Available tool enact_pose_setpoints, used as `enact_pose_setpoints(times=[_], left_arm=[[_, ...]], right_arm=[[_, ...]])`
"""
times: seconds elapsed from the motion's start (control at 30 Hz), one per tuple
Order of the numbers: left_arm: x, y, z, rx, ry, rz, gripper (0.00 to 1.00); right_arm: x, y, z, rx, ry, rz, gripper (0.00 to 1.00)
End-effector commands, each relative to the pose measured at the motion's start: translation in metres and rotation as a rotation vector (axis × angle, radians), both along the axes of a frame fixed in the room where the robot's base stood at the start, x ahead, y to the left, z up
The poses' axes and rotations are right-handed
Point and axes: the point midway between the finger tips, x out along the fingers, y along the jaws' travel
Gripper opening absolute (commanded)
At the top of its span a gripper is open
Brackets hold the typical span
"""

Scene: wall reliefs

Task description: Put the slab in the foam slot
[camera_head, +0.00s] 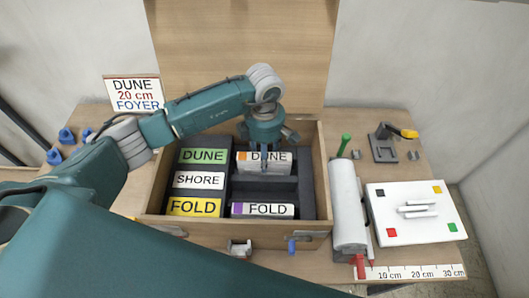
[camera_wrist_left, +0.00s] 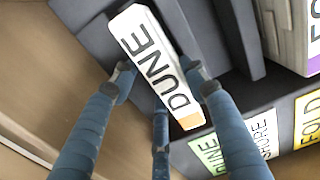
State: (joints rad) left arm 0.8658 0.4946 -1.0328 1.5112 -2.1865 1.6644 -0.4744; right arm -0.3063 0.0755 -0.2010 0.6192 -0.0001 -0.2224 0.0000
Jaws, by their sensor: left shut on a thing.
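A white slab marked DUNE with an orange end (camera_head: 283,157) is at the back row of the dark foam (camera_head: 281,188), beside the green DUNE label (camera_head: 203,156). My left gripper (camera_head: 264,154) comes down over it from above and hides its middle. In the left wrist view the fingers (camera_wrist_left: 157,72) are shut on the slab (camera_wrist_left: 150,52) across its long sides. I cannot tell how deep it sits in its slot. A slab marked FOLD (camera_head: 264,209) lies in the front row, level with the yellow FOLD label (camera_head: 194,207). The middle row, by the SHORE label (camera_head: 199,180), is empty.
A wooden crate (camera_head: 322,170) surrounds the foam. A sign reading DUNE 20 cm FOYER (camera_head: 135,94) stands at the back left. On the right are a white roll (camera_head: 347,205), a white board with coloured squares (camera_head: 418,226) and a ruler (camera_head: 405,272). Blue pieces (camera_head: 66,136) lie at left.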

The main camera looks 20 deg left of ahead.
Motion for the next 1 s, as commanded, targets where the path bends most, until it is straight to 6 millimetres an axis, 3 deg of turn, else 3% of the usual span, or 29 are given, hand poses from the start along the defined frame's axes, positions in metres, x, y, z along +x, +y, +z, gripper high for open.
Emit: enact_pose_setpoints(times=[0.27,0.3,0.4,0.8,1.0], left_arm=[[0.001,0.0,-0.002,-0.001,-0.002,0.0,0.0],[0.001,0.0,-0.003,0.0,-0.001,0.001,0.46],[0.0,0.0,-0.002,0.0,-0.001,0.001,0.63],[0.001,0.0,0.005,0.0,-0.003,0.0,0.63],[0.003,0.0,0.041,-0.001,-0.009,0.0,0.63]], right_arm=[[0.0,-0.003,-0.005,-0.003,-0.001,0.0,0.4],[0.001,-0.003,-0.005,-0.004,-0.002,0.001,0.4],[0.005,-0.005,-0.003,-0.005,-0.006,0.001,0.4],[0.008,-0.006,-0.002,-0.006,-0.012,0.0,0.4],[0.008,-0.005,-0.017,-0.006,-0.011,0.0,0.4]])
